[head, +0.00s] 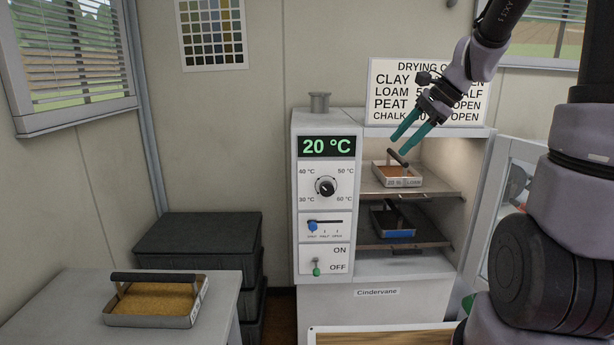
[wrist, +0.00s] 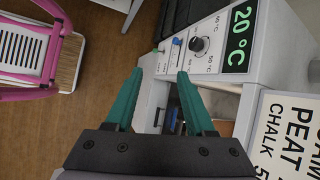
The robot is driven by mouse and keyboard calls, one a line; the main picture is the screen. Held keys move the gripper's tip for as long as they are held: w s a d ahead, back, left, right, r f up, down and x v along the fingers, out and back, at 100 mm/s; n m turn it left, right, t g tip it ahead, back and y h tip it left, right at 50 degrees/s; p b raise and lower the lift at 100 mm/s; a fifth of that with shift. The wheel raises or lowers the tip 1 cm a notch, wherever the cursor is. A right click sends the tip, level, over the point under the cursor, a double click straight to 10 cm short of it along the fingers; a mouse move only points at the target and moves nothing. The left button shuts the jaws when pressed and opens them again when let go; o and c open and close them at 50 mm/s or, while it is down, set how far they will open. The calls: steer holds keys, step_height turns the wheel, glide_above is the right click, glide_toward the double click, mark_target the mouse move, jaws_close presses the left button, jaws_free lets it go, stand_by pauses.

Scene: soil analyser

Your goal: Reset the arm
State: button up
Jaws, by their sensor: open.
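My gripper (head: 411,133) has teal fingers and is open and empty. In the head view it is in the air in front of the drying oven's open chamber, and its tips appear just above the upper tray. The fingers (wrist: 157,75) also show spread apart in the wrist view, with nothing between them. The drying oven (head: 323,250) has a display (head: 326,146) reading 20 °C. The upper tray (head: 397,179), with a dark handle and brown soil, sits on the upper shelf. A darker tray (head: 392,222) with a blue front sits on the lower shelf.
A tray of yellowish soil (head: 155,305) stands on the left table (head: 226,300). Black crates (head: 199,240) are stacked behind it. The oven door (head: 512,185) is open at the right. A sign (head: 385,104) stands atop the oven. A pink-framed object (wrist: 35,55) shows in the wrist view.

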steer(key=s+r+n+t+h, duration=0.1)
steer(key=s+r+n, duration=0.2)
steer(key=s, duration=0.3)
steer(key=s+d+r+n+t+h, duration=0.1)
steer(key=s+r+n, duration=0.1)
steer(key=s+n, duration=0.2)
steer(key=s+r+n+t+h, duration=0.2)
steer(key=s+r+n, duration=0.1)
steer(key=s, duration=0.4)
steer(key=shift+s+d+r+n, duration=0.3)
steer(key=shift+s+n, duration=0.1)
steer(key=shift+n, duration=0.2)
steer(key=shift+d, duration=0.1)
stand_by(0.8)
